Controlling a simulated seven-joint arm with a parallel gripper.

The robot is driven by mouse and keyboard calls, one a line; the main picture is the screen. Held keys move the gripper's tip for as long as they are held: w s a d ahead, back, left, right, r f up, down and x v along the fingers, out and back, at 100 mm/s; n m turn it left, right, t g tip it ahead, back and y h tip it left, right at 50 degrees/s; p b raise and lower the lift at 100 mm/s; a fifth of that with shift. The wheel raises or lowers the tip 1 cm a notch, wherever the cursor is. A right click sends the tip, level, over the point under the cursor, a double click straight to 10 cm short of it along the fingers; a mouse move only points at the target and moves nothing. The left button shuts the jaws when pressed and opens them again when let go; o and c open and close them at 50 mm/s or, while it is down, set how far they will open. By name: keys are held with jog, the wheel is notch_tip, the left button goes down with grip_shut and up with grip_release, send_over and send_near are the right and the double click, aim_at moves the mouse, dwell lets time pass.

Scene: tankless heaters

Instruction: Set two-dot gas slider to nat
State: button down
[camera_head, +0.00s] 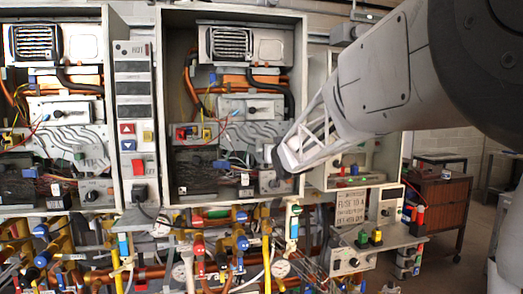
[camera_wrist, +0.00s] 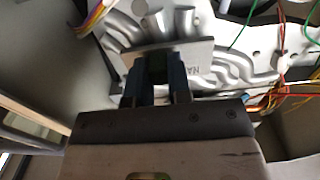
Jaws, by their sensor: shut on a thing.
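My gripper (camera_head: 273,157) reaches into the lower right of the middle open heater cabinet (camera_head: 158,100). In the wrist view, its fingers (camera_wrist: 157,75) are shut on a dark slider knob, mostly hidden between them. The knob sits on a light metal slider plate (camera_wrist: 200,58) in front of silvery manifold pipes. Letters that look like "NA" show upside down near the plate's right end; the other end's lettering is hidden or unreadable. In the head view my gripper covers this slider. I cannot see any dots that mark it.
Coloured wires (camera_wrist: 282,75) run close to the right of the plate. A box with a dark knob (camera_head: 276,182) lies just below my gripper. Another open heater (camera_head: 60,110) stands at the left, with a switch panel (camera_head: 134,110) between. Valves and pipes (camera_head: 200,250) crowd the space below.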

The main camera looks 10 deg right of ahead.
aim_at(261, 148)
jog(key=shift+a, duration=1.7)
jog(key=c, duration=1)
grip_release()
jog(key=shift+c, duration=0.2)
jog(key=shift+s, duration=0.15)
jog(key=s, duration=0.7)
jog(key=shift+s, duration=0.25)
jog(key=shift+s, duration=0.1)
